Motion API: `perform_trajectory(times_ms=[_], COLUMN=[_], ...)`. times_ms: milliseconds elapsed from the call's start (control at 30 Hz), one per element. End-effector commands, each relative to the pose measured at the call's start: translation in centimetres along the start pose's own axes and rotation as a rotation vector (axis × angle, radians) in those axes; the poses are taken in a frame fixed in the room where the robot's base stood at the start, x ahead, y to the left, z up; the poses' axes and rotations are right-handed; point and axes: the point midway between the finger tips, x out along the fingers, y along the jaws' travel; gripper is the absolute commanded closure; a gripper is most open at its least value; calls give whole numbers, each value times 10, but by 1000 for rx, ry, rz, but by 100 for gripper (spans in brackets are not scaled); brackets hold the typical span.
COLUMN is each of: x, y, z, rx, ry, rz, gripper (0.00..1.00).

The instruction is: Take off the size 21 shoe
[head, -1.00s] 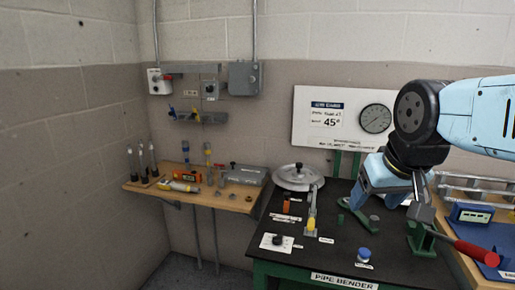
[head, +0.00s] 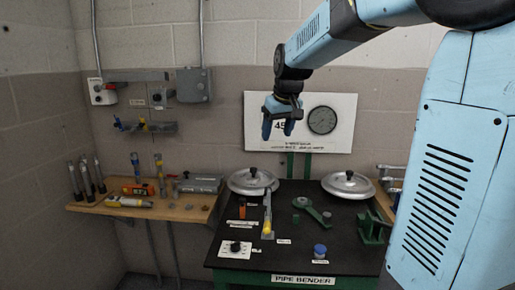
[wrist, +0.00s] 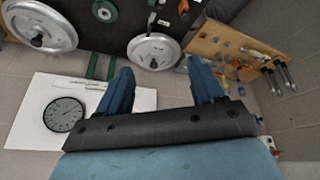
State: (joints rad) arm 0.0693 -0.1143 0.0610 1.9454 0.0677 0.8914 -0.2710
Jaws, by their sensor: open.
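I cannot read a size on either, so I cannot tell which is the size 21 shoe. My gripper (head: 279,135) is open and empty, above and behind the left disc in the head view, in front of the wall sign. In the wrist view my gripper (wrist: 160,66) has its blue fingers spread, with the left disc (wrist: 153,50) beyond and between them. The right disc (wrist: 40,28) is at the upper left there.
A white sign with a gauge (head: 321,120) hangs behind the table. A green lever (head: 314,211), a yellow-tipped handle (head: 267,222), a blue-capped jar (head: 319,251) and a knob panel (head: 236,248) stand on the table. A wooden bench (head: 170,205) with tools is left.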

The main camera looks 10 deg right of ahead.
Motion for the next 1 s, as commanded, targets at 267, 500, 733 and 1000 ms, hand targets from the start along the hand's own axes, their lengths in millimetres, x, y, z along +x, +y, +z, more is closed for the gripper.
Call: perform_trajectory(times_ms=[267, 500, 733, 1000], x=[58, 116, 181, 249], y=[22, 41, 60, 78], z=[-74, -127, -168, -199], rx=[-59, -106, -146, -180], ry=[-16, -22, -25, -22], rz=[-33, -65, -97, -130], gripper=[33, 33, 33, 33])
